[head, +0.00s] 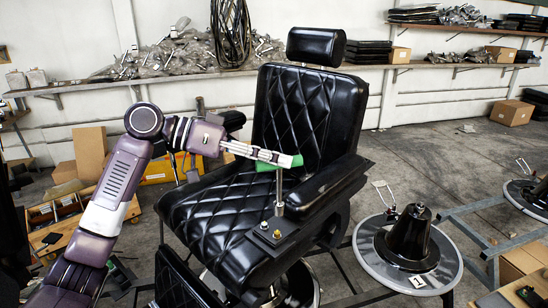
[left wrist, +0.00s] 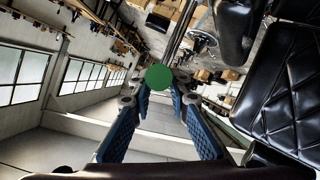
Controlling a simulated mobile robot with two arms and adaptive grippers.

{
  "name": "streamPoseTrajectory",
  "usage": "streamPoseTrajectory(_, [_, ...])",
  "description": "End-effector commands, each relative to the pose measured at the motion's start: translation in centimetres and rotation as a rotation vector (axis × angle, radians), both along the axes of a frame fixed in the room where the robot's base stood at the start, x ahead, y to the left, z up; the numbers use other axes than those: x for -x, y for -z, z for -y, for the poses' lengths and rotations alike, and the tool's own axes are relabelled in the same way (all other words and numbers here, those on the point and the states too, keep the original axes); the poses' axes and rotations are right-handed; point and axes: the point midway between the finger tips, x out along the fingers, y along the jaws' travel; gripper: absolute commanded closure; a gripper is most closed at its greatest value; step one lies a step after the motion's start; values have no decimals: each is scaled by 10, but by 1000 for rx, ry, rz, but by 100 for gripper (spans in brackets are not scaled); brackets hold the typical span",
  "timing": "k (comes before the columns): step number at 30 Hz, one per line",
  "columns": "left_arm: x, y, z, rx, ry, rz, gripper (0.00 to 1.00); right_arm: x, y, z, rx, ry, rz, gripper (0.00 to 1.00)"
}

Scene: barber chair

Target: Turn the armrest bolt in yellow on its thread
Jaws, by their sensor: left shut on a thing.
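My left gripper (head: 272,156) reaches in from the left over the barber chair seat and is shut on the green handle (head: 289,161) of a tool. In the left wrist view the round green handle end (left wrist: 159,77) sits between the tips of the blue-padded fingers. The tool's metal shaft (head: 279,190) points down beside the armrest. The small yellow bolt (head: 276,234) stands on a black plate (head: 261,243) at the chair's front. The shaft's lower end appears just above and behind the yellow bolt; I cannot tell whether they touch. My right gripper is not in view.
The black padded armrest (head: 325,186) is close to the right of the tool, and the backrest (head: 305,110) rises behind. A silver bolt head (head: 264,225) is on the same plate. A round chair base (head: 408,250) stands on the floor at right.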

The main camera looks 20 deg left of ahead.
Motion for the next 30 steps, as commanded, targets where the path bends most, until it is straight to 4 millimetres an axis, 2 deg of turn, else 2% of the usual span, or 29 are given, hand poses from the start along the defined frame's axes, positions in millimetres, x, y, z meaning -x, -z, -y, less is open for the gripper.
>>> streamPoseTrajectory(3, [0,11,0,1,-1,2,100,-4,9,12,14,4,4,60])
streamPoseTrajectory(6, [0,18,0,1,-1,2,100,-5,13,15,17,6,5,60])
streamPoseTrajectory(18, [0,46,0,1,0,3,100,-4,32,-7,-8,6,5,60])
streamPoseTrajectory(23, [0,57,0,1,0,3,100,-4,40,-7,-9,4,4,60])
streamPoseTrajectory(30, [0,53,0,1,0,3,100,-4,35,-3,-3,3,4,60])
